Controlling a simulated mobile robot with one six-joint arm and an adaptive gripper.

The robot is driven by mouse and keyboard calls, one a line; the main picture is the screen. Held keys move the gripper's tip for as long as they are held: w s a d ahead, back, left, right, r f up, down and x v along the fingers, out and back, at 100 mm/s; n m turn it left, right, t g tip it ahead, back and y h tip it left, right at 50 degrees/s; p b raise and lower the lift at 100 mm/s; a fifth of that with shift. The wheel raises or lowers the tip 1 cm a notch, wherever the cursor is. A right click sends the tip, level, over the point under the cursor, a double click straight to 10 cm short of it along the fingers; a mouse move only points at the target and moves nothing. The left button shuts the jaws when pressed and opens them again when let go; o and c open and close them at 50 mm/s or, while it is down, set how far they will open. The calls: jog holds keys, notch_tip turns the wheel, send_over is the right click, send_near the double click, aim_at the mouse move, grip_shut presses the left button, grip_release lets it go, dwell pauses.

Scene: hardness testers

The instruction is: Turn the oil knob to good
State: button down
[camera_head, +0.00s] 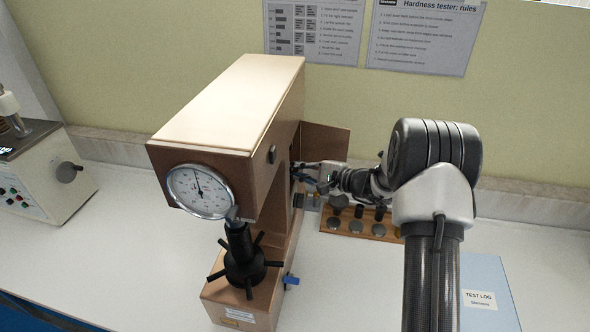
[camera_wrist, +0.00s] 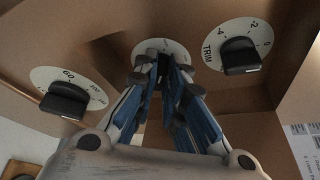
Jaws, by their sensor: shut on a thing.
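The tan hardness tester (camera_head: 225,100) stands on the bench with a side door open. My gripper (camera_head: 312,178) reaches into that opening from the right. In the wrist view my gripper (camera_wrist: 164,66) is shut on the middle knob, in front of a white round dial plate (camera_wrist: 181,48). The fingers hide the knob and most of its plate, so I cannot read its label or setting. No oil label is readable in either view.
In the wrist view a black knob marked TRIM (camera_wrist: 240,56) is at right, and another black knob (camera_wrist: 66,99) with a 60 mark is at left. The open door (camera_head: 325,148) stands behind my gripper. A wooden rack (camera_head: 345,222) with several dark pieces sits below my arm.

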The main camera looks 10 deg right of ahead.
jog(key=shift+w+d+r+m+g+y+p, duration=0.15)
jog(key=shift+m+g+p, duration=0.7)
jog(key=shift+m+p, duration=0.5)
jog(key=shift+w+r+m+g+y+p, duration=0.1)
jog(key=shift+w+m+g+y+p, duration=0.1)
jog(key=shift+m+g+p, duration=0.85)
jog(key=shift+w+d+r+m+g+y+p, duration=0.15)
jog(key=shift+m+g+p, duration=0.45)
jog(key=shift+m+p, duration=0.95)
jog(key=shift+a+f, duration=0.1)
jog(key=shift+a, duration=0.05)
jog(key=c, duration=1.7)
grip_release()
jog(key=shift+o, duration=0.2)
jog(key=v, duration=1.2)
